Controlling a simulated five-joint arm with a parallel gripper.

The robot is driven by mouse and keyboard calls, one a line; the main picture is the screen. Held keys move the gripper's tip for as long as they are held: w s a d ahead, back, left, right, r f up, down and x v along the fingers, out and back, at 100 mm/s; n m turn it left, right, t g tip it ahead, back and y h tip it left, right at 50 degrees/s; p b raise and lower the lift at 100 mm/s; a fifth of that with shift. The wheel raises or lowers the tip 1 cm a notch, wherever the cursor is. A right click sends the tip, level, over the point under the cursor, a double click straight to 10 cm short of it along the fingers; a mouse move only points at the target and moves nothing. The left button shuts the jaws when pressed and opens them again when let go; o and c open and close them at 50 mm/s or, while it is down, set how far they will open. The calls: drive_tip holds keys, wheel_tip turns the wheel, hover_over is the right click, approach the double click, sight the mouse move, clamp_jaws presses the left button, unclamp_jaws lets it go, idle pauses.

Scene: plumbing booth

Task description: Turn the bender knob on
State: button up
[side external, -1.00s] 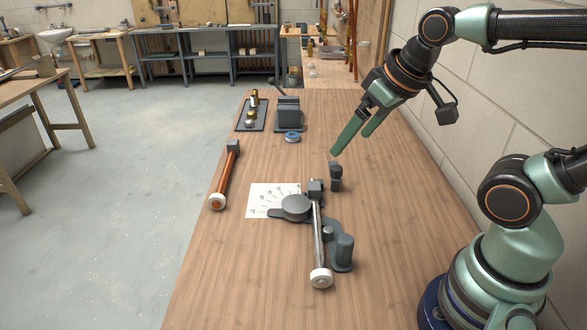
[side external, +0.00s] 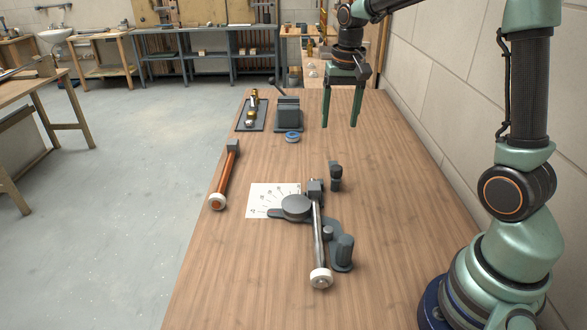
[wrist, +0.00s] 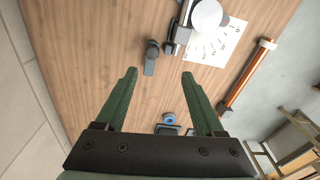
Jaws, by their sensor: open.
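The bender (side external: 296,207) stands on the wooden bench with a round grey disc and a metal bar ending in a white round cap. A small dark knob (side external: 336,177) stands just behind and right of it; in the wrist view the knob (wrist: 151,57) shows near the bender's disc (wrist: 206,13). My gripper (side external: 339,124) points down above the bench, behind the knob in the side view. Its two green fingers are spread and empty. In the wrist view the knob lies beyond the fingertips, nearer the left one, apart from both.
A copper pipe (side external: 225,178) with a white end lies at the left edge of the bench. A blue ring (side external: 293,138), a grey vise-like block (side external: 288,113) and a dark tray (side external: 240,126) with brass parts are at the back left. The right side of the bench is clear.

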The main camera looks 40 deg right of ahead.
sight(337, 167)
drive_tip(key=shift+m+g, duration=0.4)
drive_tip(key=shift+m, duration=0.3)
drive_tip(key=d+f, duration=0.1)
drive_tip(key=f, duration=0.4)
drive_tip(key=w+f, duration=0.1)
drive_tip(key=f, duration=0.4)
drive_tip(key=d+f, duration=0.1)
drive_tip(key=f, duration=0.4)
drive_tip(key=shift+w+d, duration=0.2)
drive_tip(key=shift+d, duration=0.1)
clamp_jaws()
drive_tip(key=shift+r, duration=0.1)
